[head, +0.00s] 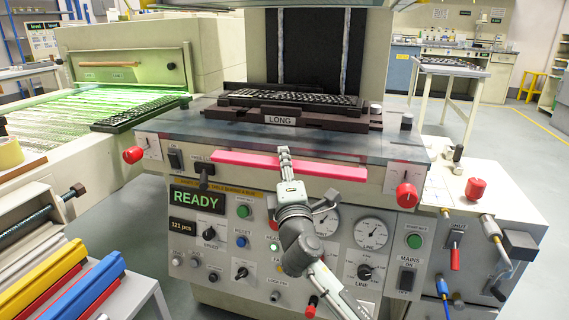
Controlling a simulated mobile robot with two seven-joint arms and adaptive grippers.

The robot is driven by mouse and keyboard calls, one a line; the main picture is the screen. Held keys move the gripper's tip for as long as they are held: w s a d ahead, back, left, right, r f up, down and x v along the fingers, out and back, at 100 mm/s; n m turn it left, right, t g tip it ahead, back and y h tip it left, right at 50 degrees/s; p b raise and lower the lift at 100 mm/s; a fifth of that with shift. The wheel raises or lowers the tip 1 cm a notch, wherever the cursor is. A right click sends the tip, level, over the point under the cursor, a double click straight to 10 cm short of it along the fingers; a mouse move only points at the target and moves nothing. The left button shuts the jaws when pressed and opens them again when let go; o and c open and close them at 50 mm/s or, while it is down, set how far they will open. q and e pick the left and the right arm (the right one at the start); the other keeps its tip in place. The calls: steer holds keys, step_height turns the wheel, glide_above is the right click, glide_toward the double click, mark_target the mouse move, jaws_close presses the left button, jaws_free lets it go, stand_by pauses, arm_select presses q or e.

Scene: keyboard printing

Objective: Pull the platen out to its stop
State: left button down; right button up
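The platen (370,144) is a dark grey-blue plate on top of the cream printing machine. It carries a dark fixture labelled LONG with a black keyboard (290,98) on it. A pink-red bar (240,162) runs along the platen's front edge. My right gripper (285,152) reaches up from below, its fingers over the middle of the bar and overlapping it in the head view. The lower side of the fingers is hidden, so I cannot tell whether they are closed on the bar. My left gripper is out of view.
Red knobs flank the front, one left (133,154) and one right (406,195). The control panel below shows a READY display (196,199), gauges and switches. Valves stand at right.

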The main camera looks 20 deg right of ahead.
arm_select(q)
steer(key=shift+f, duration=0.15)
arm_select(e)
steer(key=shift+w, duration=0.1)
jaws_close()
steer(key=shift+f, duration=0.1)
stand_by(0.3)
